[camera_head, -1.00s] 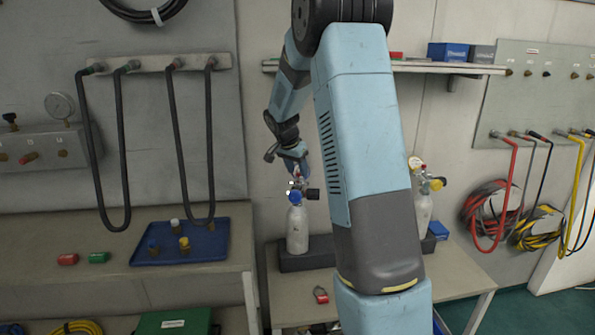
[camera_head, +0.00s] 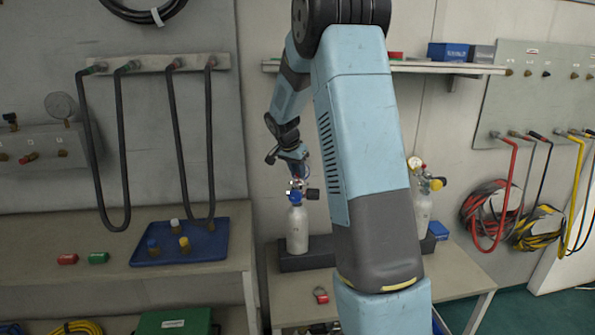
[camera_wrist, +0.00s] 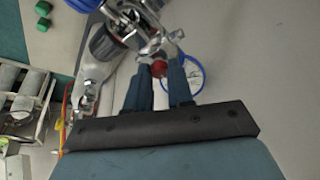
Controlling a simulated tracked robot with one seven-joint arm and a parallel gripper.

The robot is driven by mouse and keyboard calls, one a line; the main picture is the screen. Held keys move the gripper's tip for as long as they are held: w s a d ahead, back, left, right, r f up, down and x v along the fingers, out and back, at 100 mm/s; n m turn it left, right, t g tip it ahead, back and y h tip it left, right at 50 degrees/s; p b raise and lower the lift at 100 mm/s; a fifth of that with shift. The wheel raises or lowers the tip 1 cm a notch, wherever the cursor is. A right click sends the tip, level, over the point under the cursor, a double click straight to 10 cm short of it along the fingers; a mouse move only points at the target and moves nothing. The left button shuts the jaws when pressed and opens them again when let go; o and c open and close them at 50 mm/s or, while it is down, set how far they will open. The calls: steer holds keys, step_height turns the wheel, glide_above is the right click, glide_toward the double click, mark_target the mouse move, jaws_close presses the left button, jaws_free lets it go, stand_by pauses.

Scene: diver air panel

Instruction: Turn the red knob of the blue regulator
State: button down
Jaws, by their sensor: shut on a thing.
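The blue regulator (camera_head: 294,196) sits on top of a pale cylinder (camera_head: 297,230) standing in a dark holder on the bench. My gripper (camera_head: 298,181) reaches down onto the regulator from above. In the wrist view, the red knob (camera_wrist: 158,69) shows between the tips of my two blue fingers (camera_wrist: 160,76), and they are shut on it. Metal fittings (camera_wrist: 150,42) and a black knob (camera_wrist: 106,43) of the regulator lie just beyond the fingers. In the head view the red knob is too small and covered to make out clearly.
A second cylinder (camera_head: 422,212) with a yellow-knobbed regulator (camera_head: 437,183) stands to the right, partly behind my arm. A small red-and-grey item (camera_head: 321,295) lies at the bench front. A blue tray (camera_head: 215,250) with small fittings is at left. A shelf (camera_head: 470,68) runs above.

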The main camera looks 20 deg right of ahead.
steer(key=shift+n, duration=0.3)
steer(key=n, duration=0.2)
steer(key=n+t+y, duration=0.1)
steer(key=n, duration=0.1)
steer(key=shift+s+d+t, duration=0.15)
steer(key=shift+d+t, duration=0.05)
steer(key=shift+t, duration=0.1)
steer(key=n, duration=0.2)
steer(key=n+y, duration=0.1)
steer(key=n, duration=0.1)
steer(key=n+y, duration=0.1)
steer(key=n, duration=0.1)
steer(key=shift+d+t, duration=0.25)
steer(key=shift+t, duration=0.15)
steer(key=n+y, duration=0.1)
steer(key=n, duration=0.1)
steer(key=n+y, duration=0.1)
steer(key=n, duration=0.2)
steer(key=shift+d+n+y, duration=0.1)
steer(key=shift+n+y, duration=0.2)
steer(key=shift+n+g+y, duration=0.35)
steer(key=shift+n+y, duration=0.05)
steer(key=shift+n, duration=0.9)
steer(key=shift+n+g+y, duration=0.35)
steer(key=shift+n+y, duration=0.05)
steer(key=shift+n, duration=0.9)
steer(key=c, duration=1)
jaws_free()
